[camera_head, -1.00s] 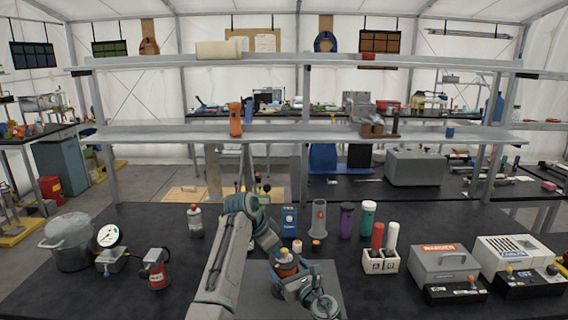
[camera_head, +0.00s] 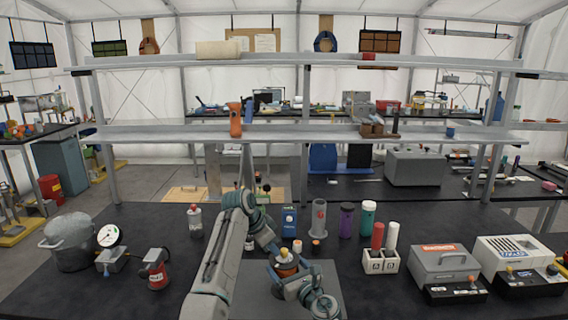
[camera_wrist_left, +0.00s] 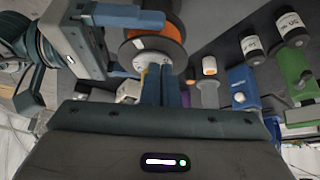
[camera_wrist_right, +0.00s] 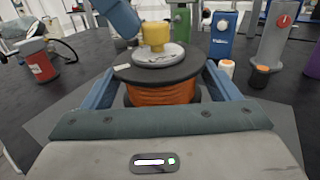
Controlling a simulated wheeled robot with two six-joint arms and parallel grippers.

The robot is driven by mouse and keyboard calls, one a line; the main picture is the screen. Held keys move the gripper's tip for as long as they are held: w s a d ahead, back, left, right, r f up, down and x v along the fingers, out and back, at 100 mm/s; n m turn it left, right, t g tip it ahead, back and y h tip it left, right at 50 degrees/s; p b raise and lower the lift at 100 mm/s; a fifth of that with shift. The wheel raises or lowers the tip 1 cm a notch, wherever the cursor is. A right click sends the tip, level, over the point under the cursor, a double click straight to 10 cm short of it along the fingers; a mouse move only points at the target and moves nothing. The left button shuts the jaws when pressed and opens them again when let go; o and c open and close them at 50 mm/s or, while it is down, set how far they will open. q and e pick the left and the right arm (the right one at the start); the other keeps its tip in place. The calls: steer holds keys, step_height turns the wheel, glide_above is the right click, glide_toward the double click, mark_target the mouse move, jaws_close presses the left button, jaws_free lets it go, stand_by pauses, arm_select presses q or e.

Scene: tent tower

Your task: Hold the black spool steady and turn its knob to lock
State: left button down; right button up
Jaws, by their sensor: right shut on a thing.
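The black spool (camera_head: 286,268) has an orange winding and stands on a grey mat (camera_head: 328,272). Its yellow knob (camera_wrist_right: 155,35) sits on a pale disc on top. My right gripper (camera_wrist_right: 160,95) is shut on the spool, one blue finger on each side. My left gripper (camera_wrist_left: 166,85) has its two fingers close together, with no object visible between them. In the right wrist view, its blue finger (camera_wrist_right: 120,18) is beside the knob. The left fingers partly hide the knob in the left wrist view.
A blue box (camera_head: 289,222), a grey stand with a red knob (camera_head: 319,217) and a purple bottle (camera_head: 346,220) stand behind the spool. A white holder (camera_head: 380,262) is to the right. A red canister (camera_head: 156,272) and a pot (camera_head: 68,245) are at left.

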stand_by(0.5)
arm_select(q)
steer(key=shift+a+r, duration=0.15)
steer(key=shift+a, duration=0.2)
step_height(320, 180, up, 6)
steer(key=shift+s+f, duration=0.1)
stand_by(0.3)
steer(key=shift+s+d+f, duration=0.25)
steer(key=shift+s+f, duration=0.05)
steer(key=shift+f, duration=0.7)
steer(key=shift+s+d+f, duration=0.2)
steer(key=shift+s+f, duration=0.1)
steer(key=shift+f, duration=0.75)
steer(key=shift+s+d+f, duration=0.25)
steer(key=shift+s+f, duration=0.05)
steer(key=shift+f, duration=0.7)
steer(key=shift+w+d, duration=0.15)
steer(key=shift+w, duration=0.1)
